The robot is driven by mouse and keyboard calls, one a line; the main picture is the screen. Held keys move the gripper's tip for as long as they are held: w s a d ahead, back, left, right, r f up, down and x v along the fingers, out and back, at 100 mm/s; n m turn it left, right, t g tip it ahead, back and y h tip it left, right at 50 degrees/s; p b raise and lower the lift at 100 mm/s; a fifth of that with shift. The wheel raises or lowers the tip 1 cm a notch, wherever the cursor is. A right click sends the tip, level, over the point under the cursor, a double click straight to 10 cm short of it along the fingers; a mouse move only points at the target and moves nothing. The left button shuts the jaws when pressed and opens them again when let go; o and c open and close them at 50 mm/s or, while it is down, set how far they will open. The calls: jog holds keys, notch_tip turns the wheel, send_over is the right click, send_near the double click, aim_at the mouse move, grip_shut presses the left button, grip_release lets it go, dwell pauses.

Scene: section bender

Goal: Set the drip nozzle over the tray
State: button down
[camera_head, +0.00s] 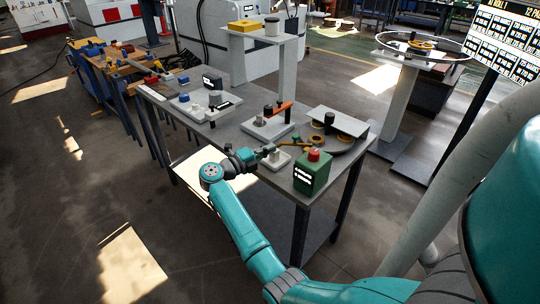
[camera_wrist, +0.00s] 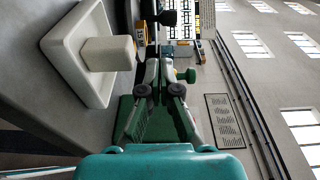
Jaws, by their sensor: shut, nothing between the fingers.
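My gripper (camera_head: 268,151) is at the near edge of the grey worktable, low over its top. In the wrist view my gripper (camera_wrist: 159,66) has its fingers together, with nothing seen between them. A pale square tray (camera_wrist: 65,38) with a raised rim and a pale block (camera_wrist: 108,54) in it lies to the left of the fingers. This tray also shows beside my gripper in the head view (camera_head: 284,165). A small green knob (camera_wrist: 187,75) shows just right of the fingers. I cannot tell which part is the drip nozzle; it may be hidden by my gripper.
A green box with a red button (camera_head: 312,172) stands close right of my gripper. Behind are a pale base with an orange lever (camera_head: 282,108), a grey plate (camera_head: 338,122) and yellow rings (camera_head: 315,140). The left front tabletop has some free room.

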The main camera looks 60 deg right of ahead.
jog(key=shift+w+d, duration=0.3)
jog(key=shift+d, duration=0.35)
jog(key=shift+w+d, duration=0.3)
jog(key=shift+d, duration=0.4)
